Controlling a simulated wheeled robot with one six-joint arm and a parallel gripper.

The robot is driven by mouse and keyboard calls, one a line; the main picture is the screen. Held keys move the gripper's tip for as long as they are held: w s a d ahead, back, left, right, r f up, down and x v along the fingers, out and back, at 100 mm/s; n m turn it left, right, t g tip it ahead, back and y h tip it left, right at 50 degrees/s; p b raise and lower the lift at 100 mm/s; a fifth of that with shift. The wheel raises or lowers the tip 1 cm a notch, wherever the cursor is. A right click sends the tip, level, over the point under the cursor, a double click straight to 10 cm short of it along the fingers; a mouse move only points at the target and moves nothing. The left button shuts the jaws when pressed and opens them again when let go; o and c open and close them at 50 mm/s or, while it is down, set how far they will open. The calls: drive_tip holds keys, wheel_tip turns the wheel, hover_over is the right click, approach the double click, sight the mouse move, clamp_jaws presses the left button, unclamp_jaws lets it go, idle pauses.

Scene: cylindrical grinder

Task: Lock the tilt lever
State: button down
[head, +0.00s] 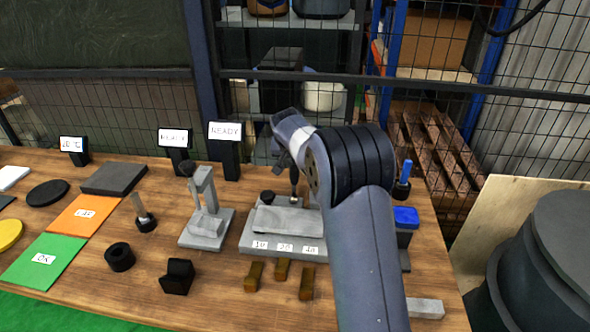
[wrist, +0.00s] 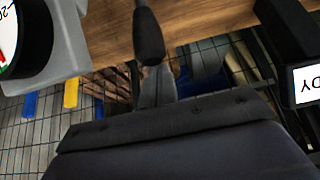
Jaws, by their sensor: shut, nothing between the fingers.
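A grey fixture (head: 253,247) with a sloped plate and labelled front stands mid-table in the head view. A dark upright lever (head: 293,182) rises at its back, just under my gripper (head: 290,163). I take it for the tilt lever. In the wrist view, which is upside down, the lever's dark rounded grip (wrist: 148,40) hangs from the top. My gripper (wrist: 154,72) shows there as narrow grey fingers, shut and empty, with tips close to the grip's end. I cannot tell whether they touch. My arm hides the fixture's right side.
A dial gauge in a grey body (wrist: 50,45) is close by in the wrist view. A READY sign (head: 225,133) stands behind the fixture. A grey stand (head: 205,215) is to its left. Several brass blocks (head: 282,269) lie in front. A wire fence (head: 130,115) closes the back.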

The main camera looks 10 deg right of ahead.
sight(293, 173)
drive_tip(key=shift+s+a+f+t+h+b, duration=0.25)
drive_tip(key=shift+s+t+b, duration=0.4)
drive_tip(key=shift+b, duration=1.6)
drive_tip(key=shift+s+a+f+t+h+b, duration=0.15)
drive_tip(key=shift+s+t+b, duration=0.5)
drive_tip(key=shift+b, duration=1.6)
drive_tip(key=s+t+b, duration=0.1)
drive_tip(key=b, duration=0.5)
drive_tip(key=s+a+t+b, duration=0.1)
drive_tip(key=s+b, duration=0.1)
drive_tip(key=b, duration=0.4)
drive_tip(key=shift+s+f+h, duration=0.15)
drive_tip(key=shift+f+h, duration=0.05)
drive_tip(key=shift+h, duration=0.2)
drive_tip(key=b, duration=0.2)
drive_tip(key=s+t+b, duration=0.1)
drive_tip(key=b, duration=0.1)
drive_tip(key=shift+a+r+b, duration=0.1)
drive_tip(key=shift+a+b, duration=0.15)
drive_tip(key=shift+b, duration=0.15)
drive_tip(key=shift+s+t+b, duration=0.2)
drive_tip(key=shift+t+b, duration=0.1)
drive_tip(key=shift+b, duration=0.1)
drive_tip(key=shift+r, duration=0.1)
